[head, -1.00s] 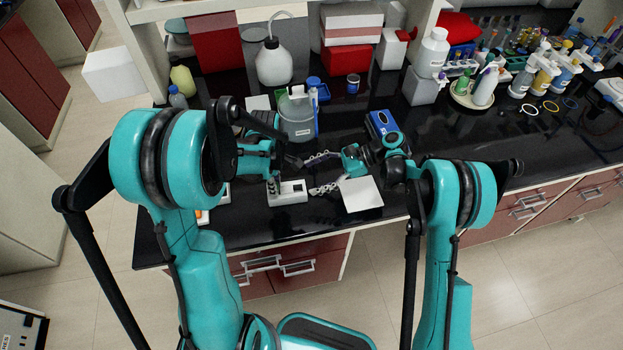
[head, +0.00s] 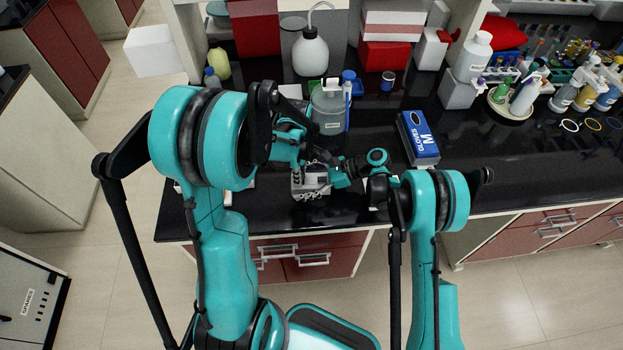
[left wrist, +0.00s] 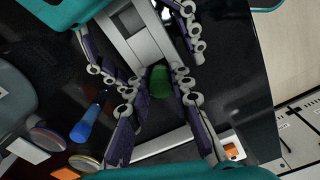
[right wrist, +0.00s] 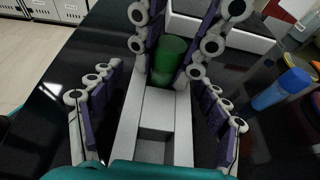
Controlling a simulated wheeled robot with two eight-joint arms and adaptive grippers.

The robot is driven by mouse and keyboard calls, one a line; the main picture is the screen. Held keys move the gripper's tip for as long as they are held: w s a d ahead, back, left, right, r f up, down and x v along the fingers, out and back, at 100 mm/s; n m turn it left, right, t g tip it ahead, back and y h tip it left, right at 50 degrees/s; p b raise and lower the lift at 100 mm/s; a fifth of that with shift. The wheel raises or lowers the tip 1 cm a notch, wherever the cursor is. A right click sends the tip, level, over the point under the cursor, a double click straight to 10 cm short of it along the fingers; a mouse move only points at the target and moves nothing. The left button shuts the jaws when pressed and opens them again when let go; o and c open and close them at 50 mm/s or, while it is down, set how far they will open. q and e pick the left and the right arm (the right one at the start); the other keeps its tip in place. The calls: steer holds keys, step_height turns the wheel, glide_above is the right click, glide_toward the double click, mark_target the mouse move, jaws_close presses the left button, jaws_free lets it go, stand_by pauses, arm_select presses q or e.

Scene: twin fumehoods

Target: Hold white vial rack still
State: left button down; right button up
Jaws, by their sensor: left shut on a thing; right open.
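The white vial rack (head: 311,172) lies on the black bench near its front edge, partly hidden by my grippers. Its pale body with a square opening shows in the right wrist view (right wrist: 157,108). A green vial (right wrist: 168,60) stands at its far end there and also shows in the left wrist view (left wrist: 157,80). My left gripper (left wrist: 156,88) is shut on the green vial, its fingers on either side. My right gripper (right wrist: 152,72) is open, with one finger on each side of the rack. Gaps show between these fingers and the rack.
A grey container (head: 328,112) stands just behind the grippers. A blue glove box (head: 420,138) lies to the right. A white squeeze bottle (head: 310,55) stands further back.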

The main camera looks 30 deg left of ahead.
steer(key=shift+s+a, duration=0.1)
steer(key=shift+a, duration=0.05)
steer(key=shift+c, duration=0.3)
steer(key=c, duration=1.2)
steer(key=o, duration=1)
steer(key=c, duration=0.7)
